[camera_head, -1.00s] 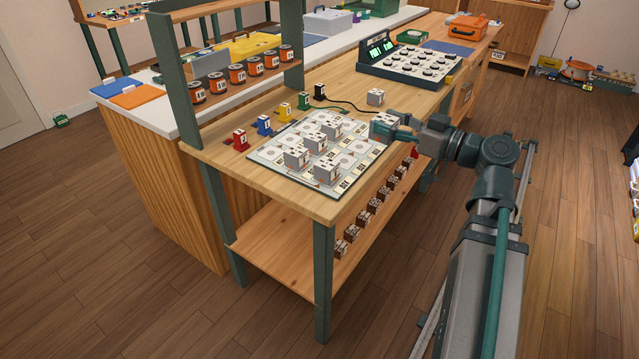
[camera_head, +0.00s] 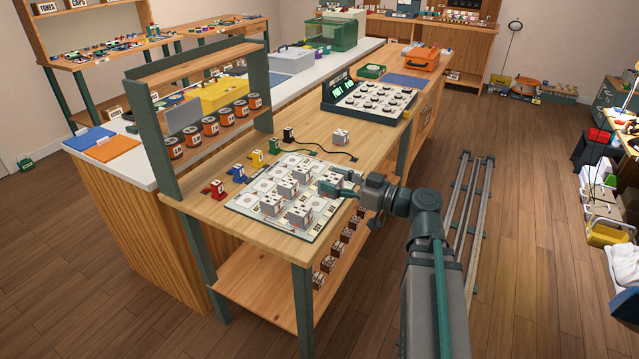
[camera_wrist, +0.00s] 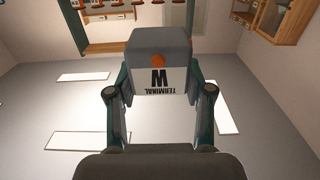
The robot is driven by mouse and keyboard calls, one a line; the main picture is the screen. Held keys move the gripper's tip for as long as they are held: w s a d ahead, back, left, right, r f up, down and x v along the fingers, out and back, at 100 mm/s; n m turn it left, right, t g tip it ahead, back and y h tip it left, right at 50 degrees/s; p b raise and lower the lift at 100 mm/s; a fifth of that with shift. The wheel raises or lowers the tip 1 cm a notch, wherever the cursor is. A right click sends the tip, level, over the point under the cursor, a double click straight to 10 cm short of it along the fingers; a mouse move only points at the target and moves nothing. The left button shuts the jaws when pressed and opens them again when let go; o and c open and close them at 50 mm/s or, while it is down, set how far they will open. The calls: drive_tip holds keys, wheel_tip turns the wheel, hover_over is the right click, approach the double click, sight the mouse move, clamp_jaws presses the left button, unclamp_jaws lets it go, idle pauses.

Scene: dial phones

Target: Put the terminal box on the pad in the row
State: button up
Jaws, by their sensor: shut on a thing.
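The terminal box (camera_wrist: 160,75) is a grey-white block with an orange dot and an upside-down "TERMINAL" label with one large letter. My gripper (camera_head: 338,186) is shut on it, with a finger on each side in the wrist view. In the head view, the held terminal box (camera_head: 330,178) is at the right part of the pad board (camera_head: 233,206); I cannot tell whether it touches the board. Several similar boxes (camera_head: 271,203) stand on the board. The pad under the held box is hidden.
Red, blue, yellow, green and black terminals (camera_head: 238,171) line the board's far left side. A loose box (camera_head: 341,137) and a dark cable (camera_head: 335,152) lie behind. A shelf of orange spools (camera_head: 210,126) stands left; a dial console (camera_head: 370,100) stands at the back.

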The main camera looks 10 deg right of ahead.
hover_over(319, 206)
drive_tip(key=s, duration=0.1)
drive_tip(key=f, duration=0.6)
drive_tip(key=shift+d+f, duration=0.25)
drive_tip(key=shift+w+a+f, duration=0.1)
drive_tip(key=shift+w+f, duration=0.3)
drive_tip(key=shift+f, duration=0.1)
drive_tip(key=f, duration=0.3)
drive_tip(key=shift+w, duration=0.2)
drive_tip(key=shift+f, duration=0.3)
drive_tip(key=shift+f, duration=0.2)
drive_tip(key=o, duration=1.2)
drive_tip(key=shift+r, duration=0.2)
